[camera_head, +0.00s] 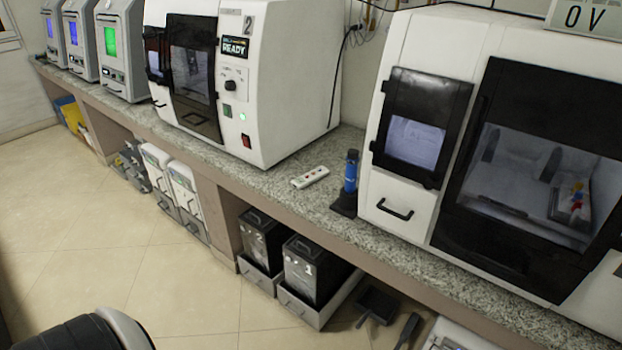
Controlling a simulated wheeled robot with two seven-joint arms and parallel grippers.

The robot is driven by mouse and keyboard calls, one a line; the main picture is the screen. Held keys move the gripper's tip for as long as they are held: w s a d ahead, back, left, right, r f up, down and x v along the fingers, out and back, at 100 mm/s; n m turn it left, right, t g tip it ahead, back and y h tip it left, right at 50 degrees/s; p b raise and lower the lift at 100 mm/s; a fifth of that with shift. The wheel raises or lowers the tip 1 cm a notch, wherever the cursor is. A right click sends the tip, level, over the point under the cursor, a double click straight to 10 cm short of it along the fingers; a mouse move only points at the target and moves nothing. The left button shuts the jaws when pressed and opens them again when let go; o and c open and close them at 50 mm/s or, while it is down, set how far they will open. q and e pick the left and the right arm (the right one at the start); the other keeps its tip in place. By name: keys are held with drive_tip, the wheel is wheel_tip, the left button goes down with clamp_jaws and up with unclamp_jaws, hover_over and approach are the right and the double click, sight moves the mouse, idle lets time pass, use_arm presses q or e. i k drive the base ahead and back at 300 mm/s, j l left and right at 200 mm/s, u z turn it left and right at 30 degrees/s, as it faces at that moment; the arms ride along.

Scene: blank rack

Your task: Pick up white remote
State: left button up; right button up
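A white remote (310,177) with small coloured buttons lies flat on the speckled grey countertop (285,186). It sits near the counter's front edge, in the gap between two large white machines. Nothing covers it. Neither of my grippers shows in the head view.
A blue cylinder on a black stand (347,185) is just right of the remote. A white machine marked 2 (277,100) stands behind and left, and a larger white machine (395,215) stands to the right. Black bins (313,270) are under the counter. The tiled floor (130,235) in front is mostly clear.

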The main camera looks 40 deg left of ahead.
sight(301, 181)
drive_tip(key=i+j+z, duration=0.2)
drive_tip(key=j, duration=0.9)
drive_tip(key=j+z, duration=0.15)
drive_tip(key=j, duration=0.95)
